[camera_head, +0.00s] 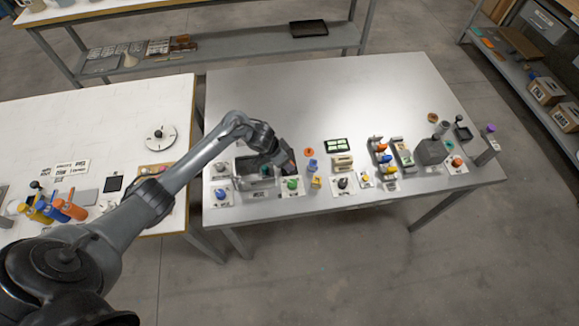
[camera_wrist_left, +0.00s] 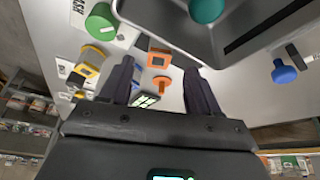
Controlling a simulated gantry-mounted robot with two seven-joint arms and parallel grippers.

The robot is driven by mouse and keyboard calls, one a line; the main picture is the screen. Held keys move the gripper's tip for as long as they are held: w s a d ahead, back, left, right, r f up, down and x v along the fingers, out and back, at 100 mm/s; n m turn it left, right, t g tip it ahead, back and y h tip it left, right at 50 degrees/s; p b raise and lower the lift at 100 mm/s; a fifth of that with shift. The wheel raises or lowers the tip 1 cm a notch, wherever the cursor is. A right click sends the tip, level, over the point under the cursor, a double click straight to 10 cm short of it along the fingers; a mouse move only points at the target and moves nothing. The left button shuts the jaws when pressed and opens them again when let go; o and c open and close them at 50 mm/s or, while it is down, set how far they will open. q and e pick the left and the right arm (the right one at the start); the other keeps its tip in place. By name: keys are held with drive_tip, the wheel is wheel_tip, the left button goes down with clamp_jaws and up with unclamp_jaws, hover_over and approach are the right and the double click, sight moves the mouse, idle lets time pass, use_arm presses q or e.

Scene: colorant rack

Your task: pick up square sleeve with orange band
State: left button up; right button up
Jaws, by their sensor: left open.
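My left gripper (camera_head: 290,168) is open above the table, beside the grey tray. In the left wrist view its two dark fingers (camera_wrist_left: 160,85) stand apart with nothing held between them. An orange square-faced piece with a dark centre (camera_wrist_left: 160,57) shows beyond the fingers, between their lines. It may be the square sleeve with the orange band; I cannot tell for sure. An orange round piece (camera_wrist_left: 162,83) lies close to it, also between the fingers in the picture. My right gripper is not in view.
The grey tray (camera_wrist_left: 163,12) is close to the fingers. A green knob (camera_wrist_left: 101,22) and a blue knob (camera_wrist_left: 284,71) stand nearby. Several coloured parts line the front of the grey table (camera_head: 330,90); its back half is clear. A white table (camera_head: 90,120) stands left.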

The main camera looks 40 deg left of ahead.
use_arm(q)
drive_tip(key=x, duration=0.2)
drive_tip(key=b+x, duration=0.1)
drive_tip(key=shift+s+d+f, duration=0.1)
drive_tip(key=shift+f, duration=0.3)
drive_tip(key=shift+w+f, duration=0.25)
drive_tip(key=shift+f, duration=0.15)
drive_tip(key=c, duration=1)
